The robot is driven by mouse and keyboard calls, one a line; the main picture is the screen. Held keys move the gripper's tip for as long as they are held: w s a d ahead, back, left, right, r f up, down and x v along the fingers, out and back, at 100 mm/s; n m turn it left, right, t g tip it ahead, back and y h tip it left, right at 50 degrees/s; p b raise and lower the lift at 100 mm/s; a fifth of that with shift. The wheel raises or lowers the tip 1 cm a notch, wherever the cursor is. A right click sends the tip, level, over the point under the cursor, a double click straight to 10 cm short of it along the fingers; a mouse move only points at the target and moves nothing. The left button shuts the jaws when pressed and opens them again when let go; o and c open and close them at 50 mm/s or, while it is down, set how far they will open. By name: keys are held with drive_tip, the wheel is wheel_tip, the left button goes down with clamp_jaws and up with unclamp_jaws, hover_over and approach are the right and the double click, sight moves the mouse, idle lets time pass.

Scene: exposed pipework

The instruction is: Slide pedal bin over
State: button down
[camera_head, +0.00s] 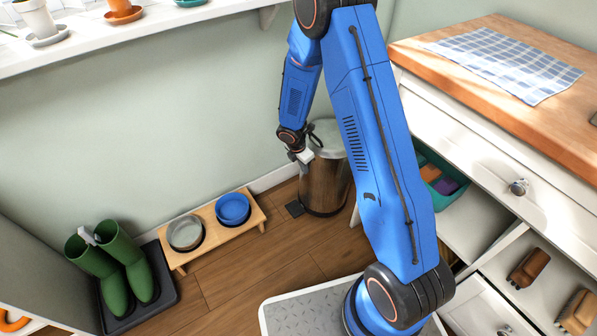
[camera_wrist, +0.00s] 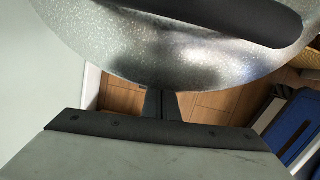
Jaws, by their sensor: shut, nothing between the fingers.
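The pedal bin (camera_head: 323,186) stands on the wooden floor near the wall, a shiny cylinder reflecting the brown floor, with a grey lid. My gripper (camera_head: 305,158) is at the upper left side of the bin, below lid height. In the wrist view the speckled metal lid (camera_wrist: 150,55) fills the top, with a dark bar across it. My gripper's dark fingers (camera_wrist: 161,99) are together and empty, close to the rim; contact cannot be told.
A wooden stand (camera_head: 205,242) with two bowls is to the left along the wall. Green boots (camera_head: 125,262) stand on a dark tray further left. A white cabinet (camera_head: 470,140) with open shelves is on the right. Bare floor (camera_head: 240,270) lies in front of the bin.

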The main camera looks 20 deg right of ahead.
drive_tip(key=w+d, duration=0.1)
drive_tip(key=d, duration=0.2)
drive_tip(key=w+d, duration=0.2)
drive_tip(key=d, duration=0.1)
drive_tip(key=w+d, duration=0.1)
drive_tip(key=d, duration=0.3)
drive_tip(key=shift+w+d, duration=0.1)
drive_tip(key=shift+w, duration=0.15)
